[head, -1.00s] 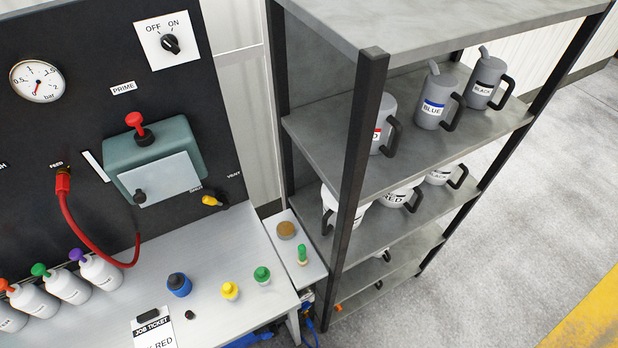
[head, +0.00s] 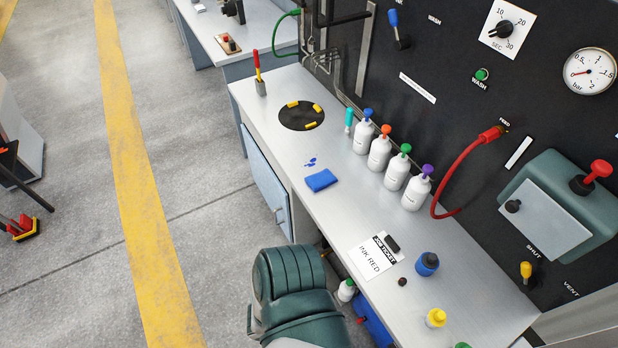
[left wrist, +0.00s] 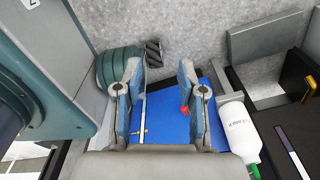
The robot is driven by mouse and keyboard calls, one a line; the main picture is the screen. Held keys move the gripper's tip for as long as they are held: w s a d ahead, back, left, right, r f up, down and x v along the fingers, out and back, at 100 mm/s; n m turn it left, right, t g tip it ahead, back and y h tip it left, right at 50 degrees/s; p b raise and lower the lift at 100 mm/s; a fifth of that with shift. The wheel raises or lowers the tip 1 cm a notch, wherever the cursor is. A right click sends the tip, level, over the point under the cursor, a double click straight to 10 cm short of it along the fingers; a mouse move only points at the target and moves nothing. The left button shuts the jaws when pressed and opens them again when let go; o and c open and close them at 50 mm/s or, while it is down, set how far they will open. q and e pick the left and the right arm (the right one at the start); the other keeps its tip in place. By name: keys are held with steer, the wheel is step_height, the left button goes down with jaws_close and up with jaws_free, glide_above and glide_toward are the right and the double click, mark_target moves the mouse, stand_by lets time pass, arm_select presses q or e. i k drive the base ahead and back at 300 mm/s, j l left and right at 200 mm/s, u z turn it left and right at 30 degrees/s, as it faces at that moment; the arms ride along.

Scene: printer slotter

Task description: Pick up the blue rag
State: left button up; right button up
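The blue rag (head: 321,180) lies folded on the grey bench top (head: 345,215) near its front edge, in the middle of the head view. Small blue spots (head: 310,162) mark the bench just behind it. My left gripper (left wrist: 161,82) shows in the left wrist view with its two fingers apart and nothing between them. A blue bin (left wrist: 165,115) shows beneath it. The rag is not seen in that view. In the head view, a teal part of my arm shows at the bottom, with no gripper visible. My right gripper is not in view.
Several white bottles (head: 395,172) stand behind the rag along the bench. A black disc (head: 301,116) with yellow pieces lies beyond it. Floor to the left is mostly clear.

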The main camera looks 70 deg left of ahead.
mark_target(319, 180)
steer(key=u, duration=2.4)
